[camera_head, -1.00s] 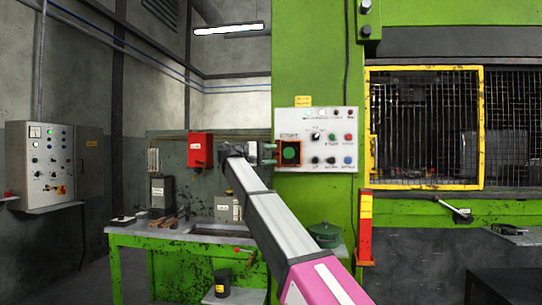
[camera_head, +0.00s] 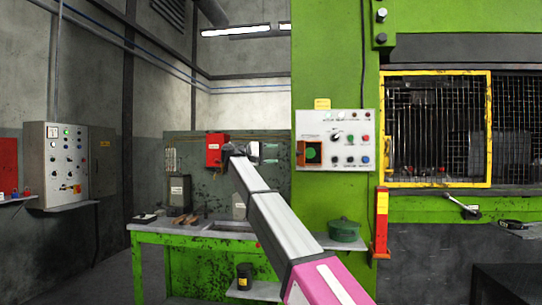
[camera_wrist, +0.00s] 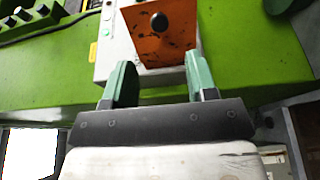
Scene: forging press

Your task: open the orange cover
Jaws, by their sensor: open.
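The orange cover (camera_head: 301,155) is on the white control panel (camera_head: 365,124) on the green press column. In the wrist view, the cover (camera_wrist: 166,50) is an orange plate with a black round knob, at top centre beyond my fingers. My gripper (camera_head: 270,153) is left of the cover in the head view, with a gap between them. In the wrist view my gripper (camera_wrist: 160,82) has its two green fingers apart with nothing between them. How far the cover is swung open is unclear.
A red box (camera_head: 216,150) is on the wall behind my gripper. A green workbench (camera_head: 140,240) stands below, with tools on top. A green pot (camera_head: 344,230) sits on a shelf under the panel. A yellow-framed mesh guard (camera_head: 436,185) is at the right.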

